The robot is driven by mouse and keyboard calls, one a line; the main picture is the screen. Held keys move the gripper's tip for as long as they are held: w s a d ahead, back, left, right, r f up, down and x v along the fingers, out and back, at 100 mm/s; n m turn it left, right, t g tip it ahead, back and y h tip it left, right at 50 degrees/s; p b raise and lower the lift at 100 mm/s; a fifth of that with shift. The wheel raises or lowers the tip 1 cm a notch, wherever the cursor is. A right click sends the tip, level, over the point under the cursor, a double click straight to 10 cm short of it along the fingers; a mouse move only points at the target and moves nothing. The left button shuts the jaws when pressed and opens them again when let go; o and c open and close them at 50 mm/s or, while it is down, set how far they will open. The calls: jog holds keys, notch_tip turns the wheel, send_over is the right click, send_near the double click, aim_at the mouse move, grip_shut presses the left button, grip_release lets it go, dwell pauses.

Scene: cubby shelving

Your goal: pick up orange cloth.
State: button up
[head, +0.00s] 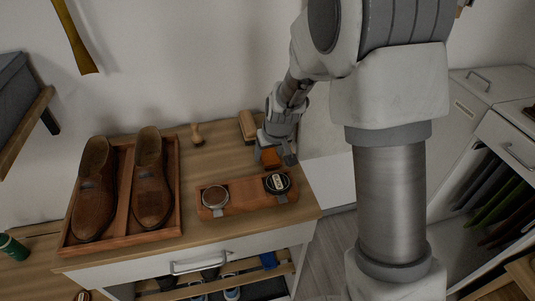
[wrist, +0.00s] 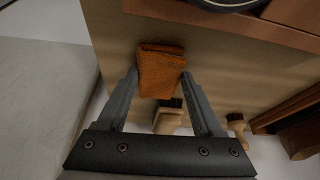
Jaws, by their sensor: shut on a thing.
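The orange cloth (head: 270,158) is a small folded piece near the right end of the wooden cabinet top. In the wrist view the cloth (wrist: 160,68) lies between the two fingertips, with its far end sticking out past them. My gripper (head: 278,156) points down over the cabinet top, and in the wrist view my gripper (wrist: 160,82) is shut on the cloth. I cannot tell whether the cloth is clear of the wood or still touching it.
A brown tray (head: 235,207) with two round tins is just in front of the gripper. A shoe tray (head: 124,202) with brown shoes stands at left. A small brush (head: 196,134) and a wooden block-like brush (head: 247,124) are behind. The cabinet's right edge is close.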

aim_at(269, 154)
jog(key=shift+r, duration=0.1)
jog(key=shift+r, duration=0.55)
notch_tip(269, 154, up, 3)
jog(key=shift+p, duration=0.55)
jog(key=s+d+r, duration=0.6)
jog(key=d, duration=0.3)
jog(key=shift+s+d+r, duration=0.3)
jog(key=shift+s+r, duration=0.05)
jog(key=o, duration=0.7)
jog(key=c, duration=0.6)
